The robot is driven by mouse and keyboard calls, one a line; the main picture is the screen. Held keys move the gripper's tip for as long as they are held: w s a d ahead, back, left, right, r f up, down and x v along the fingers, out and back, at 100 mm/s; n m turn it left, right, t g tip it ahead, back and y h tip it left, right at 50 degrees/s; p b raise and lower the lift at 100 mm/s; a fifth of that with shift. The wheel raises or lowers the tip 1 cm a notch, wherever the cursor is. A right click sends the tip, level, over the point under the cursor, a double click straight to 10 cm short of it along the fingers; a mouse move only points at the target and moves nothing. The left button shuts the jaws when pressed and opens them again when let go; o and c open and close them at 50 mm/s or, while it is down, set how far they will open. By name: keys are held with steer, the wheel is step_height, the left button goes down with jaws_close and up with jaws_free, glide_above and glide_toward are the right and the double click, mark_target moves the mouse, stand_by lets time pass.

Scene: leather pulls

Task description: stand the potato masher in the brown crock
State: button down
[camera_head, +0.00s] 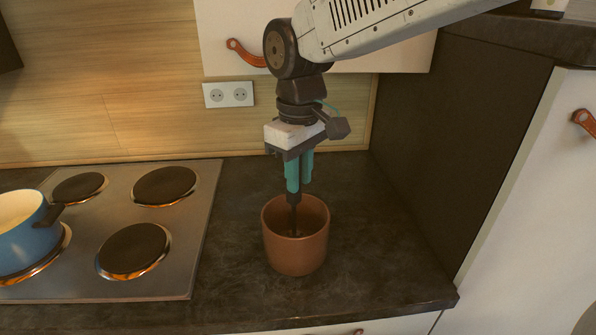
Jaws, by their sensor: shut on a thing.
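The brown crock (296,255) stands upright on the dark countertop, right of the stove. My gripper (298,188) points straight down just above the crock's mouth, with its teal fingers shut on the dark handle of the potato masher (293,215).
A stove (150,225) with several round hotplates lies to the left, with a blue pot (25,240) on it at the far left. A dark tall side panel (440,150) stands at the right. The countertop (375,260) right of the crock is clear. A cabinet with a leather pull (243,54) hangs behind my arm.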

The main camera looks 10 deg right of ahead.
steer(key=shift+f, duration=0.55)
stand_by(0.4)
steer(key=c, duration=1.2)
jaws_free()
steer(key=shift+o, duration=0.2)
steer(key=o, duration=0.5)
steer(key=shift+r, duration=5.05)
